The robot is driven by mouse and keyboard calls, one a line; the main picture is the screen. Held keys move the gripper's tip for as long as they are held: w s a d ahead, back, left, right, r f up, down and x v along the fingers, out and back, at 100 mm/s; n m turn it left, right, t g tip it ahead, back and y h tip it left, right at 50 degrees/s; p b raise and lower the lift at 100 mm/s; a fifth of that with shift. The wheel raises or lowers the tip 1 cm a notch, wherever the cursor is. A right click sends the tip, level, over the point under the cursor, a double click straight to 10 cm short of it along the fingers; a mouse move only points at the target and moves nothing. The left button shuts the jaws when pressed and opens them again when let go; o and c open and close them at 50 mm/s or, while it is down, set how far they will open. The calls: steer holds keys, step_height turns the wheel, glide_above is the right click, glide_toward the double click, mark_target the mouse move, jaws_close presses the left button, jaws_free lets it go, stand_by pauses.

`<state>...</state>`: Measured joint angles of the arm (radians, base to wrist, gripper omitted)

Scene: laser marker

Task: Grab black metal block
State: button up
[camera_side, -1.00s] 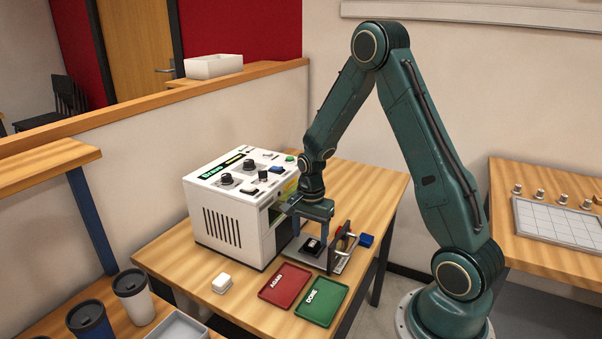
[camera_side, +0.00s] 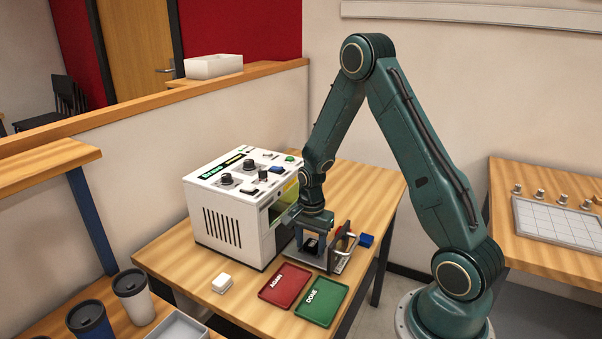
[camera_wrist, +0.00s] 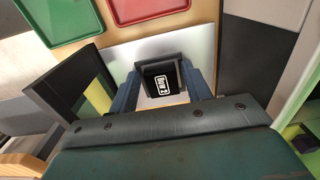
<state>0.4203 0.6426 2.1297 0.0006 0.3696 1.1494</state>
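The black metal block (camera_wrist: 160,82) has a white printed label and sits on a grey metal plate (camera_wrist: 116,56) in the fixture beside the laser marker. In the side view the block (camera_side: 311,246) shows low between my fingers. My gripper (camera_wrist: 161,88) is open, with one blue finger on the left and one on the right of the block. I cannot tell whether either finger touches it. The gripper (camera_side: 311,246) points down over the fixture in the side view.
The white laser marker (camera_side: 232,220) stands left of my gripper. The fixture's upright bracket (camera_side: 341,240) and a blue part (camera_side: 365,240) are close on the right. A red AGAIN tray (camera_side: 285,286) and a green DONE tray (camera_side: 321,303) lie in front. A white button box (camera_side: 222,283) is nearby.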

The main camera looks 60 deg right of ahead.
mark_target(310, 246)
steer(key=c, duration=0.7)
steer(key=shift+r, duration=0.2)
step_height(310, 246, up, 20)
steer(key=shift+f, duration=0.15)
stand_by(0.7)
